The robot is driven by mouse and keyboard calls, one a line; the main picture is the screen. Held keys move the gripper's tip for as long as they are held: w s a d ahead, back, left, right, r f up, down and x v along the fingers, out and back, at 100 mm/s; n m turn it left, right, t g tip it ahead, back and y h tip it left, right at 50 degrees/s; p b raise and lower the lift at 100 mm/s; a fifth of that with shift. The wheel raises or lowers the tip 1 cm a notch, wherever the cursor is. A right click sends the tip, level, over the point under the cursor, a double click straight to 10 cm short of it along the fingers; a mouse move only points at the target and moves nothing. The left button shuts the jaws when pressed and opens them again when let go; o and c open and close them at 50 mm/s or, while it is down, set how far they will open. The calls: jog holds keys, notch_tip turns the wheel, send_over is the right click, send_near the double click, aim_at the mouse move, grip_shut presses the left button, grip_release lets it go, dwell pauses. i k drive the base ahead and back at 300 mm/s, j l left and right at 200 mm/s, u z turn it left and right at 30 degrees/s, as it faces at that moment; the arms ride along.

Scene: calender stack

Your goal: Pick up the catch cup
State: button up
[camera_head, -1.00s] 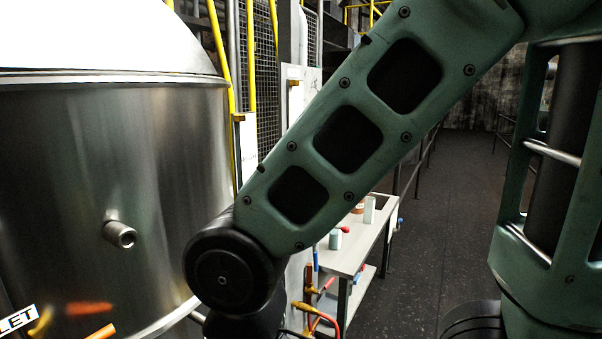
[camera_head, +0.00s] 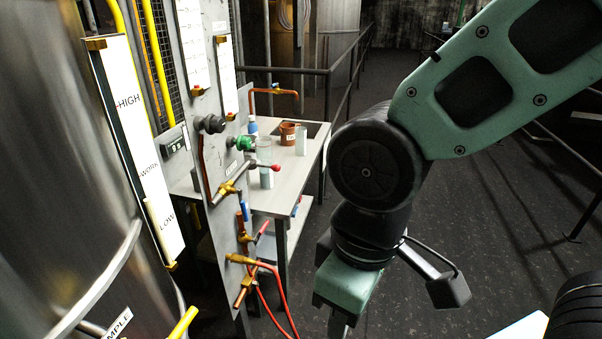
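No cup is plainly marked as the catch cup. On the grey table (camera_head: 285,200) stand a brown mug-like cup (camera_head: 288,134) and a pale, partly hidden cylinder (camera_head: 266,179) below a red-knobbed valve lever. I cannot tell which of them, if either, is the catch cup. My gripper (camera_head: 338,325) hangs down at the bottom middle, right of the table and apart from both vessels. Its green body shows, but its fingertips are cut off by the lower picture edge, so its opening is unclear.
A valve panel (camera_head: 213,165) with brass valves and red hoses (camera_head: 275,300) stands in front of the table's left side. A steel tank (camera_head: 50,150) fills the left. A white block (camera_head: 301,140) stands near the brown cup. Dark floor is open right of the table, with railings beyond.

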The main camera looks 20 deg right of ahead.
aim_at(266, 174)
jog(key=u, duration=0.8)
jog(key=l+u, duration=0.9)
jog(key=k+l+u, duration=0.1)
jog(key=l+u, duration=0.35)
jog(key=j, duration=0.1)
